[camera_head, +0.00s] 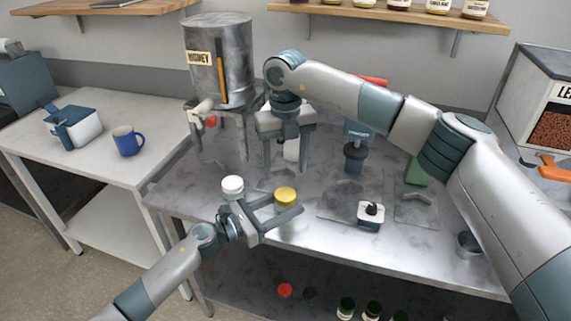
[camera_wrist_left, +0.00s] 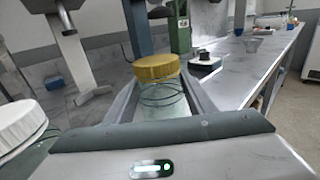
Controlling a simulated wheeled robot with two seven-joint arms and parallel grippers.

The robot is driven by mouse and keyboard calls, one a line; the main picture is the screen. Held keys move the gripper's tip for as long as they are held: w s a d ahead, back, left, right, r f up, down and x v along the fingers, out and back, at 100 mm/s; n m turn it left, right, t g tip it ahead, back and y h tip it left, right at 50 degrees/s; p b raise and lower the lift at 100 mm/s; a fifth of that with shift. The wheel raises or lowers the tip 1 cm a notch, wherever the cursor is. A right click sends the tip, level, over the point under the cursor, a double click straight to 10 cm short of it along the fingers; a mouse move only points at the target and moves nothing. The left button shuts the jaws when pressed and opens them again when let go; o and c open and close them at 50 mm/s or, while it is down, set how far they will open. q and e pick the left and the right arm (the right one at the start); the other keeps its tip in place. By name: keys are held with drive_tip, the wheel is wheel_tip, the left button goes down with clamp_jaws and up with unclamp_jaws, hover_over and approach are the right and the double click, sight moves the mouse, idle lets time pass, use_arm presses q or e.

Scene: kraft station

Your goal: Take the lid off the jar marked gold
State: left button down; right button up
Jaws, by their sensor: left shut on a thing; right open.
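A jar with a yellow-gold lid (camera_head: 285,194) stands on the grey marbled bench near its front edge. In the left wrist view, its ridged gold lid (camera_wrist_left: 157,67) sits on a pale, see-through body (camera_wrist_left: 165,103) with dark curved lines. My left gripper (camera_head: 279,208) is shut on this jar's body, one finger on each side, below the lid. My right gripper (camera_head: 285,166) hangs open, fingers down, behind and above the jar. A second jar with a white lid (camera_head: 233,184) stands just left; its lid also shows in the left wrist view (camera_wrist_left: 18,128).
A metal honey tank (camera_head: 218,65) stands behind on the left. A small white and black device (camera_head: 370,215) sits right of the jar, with a dark stamp-like tool (camera_head: 355,155) behind. A metal cup (camera_head: 468,244) stands at the bench's right. A blue mug (camera_head: 127,140) is on the side table.

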sight(286, 194)
drive_tip(key=m, duration=1)
drive_tip(key=shift+m, duration=0.3)
drive_tip(key=m, duration=1)
drive_tip(key=shift+f, duration=0.1)
drive_tip(key=shift+f, duration=3.9)
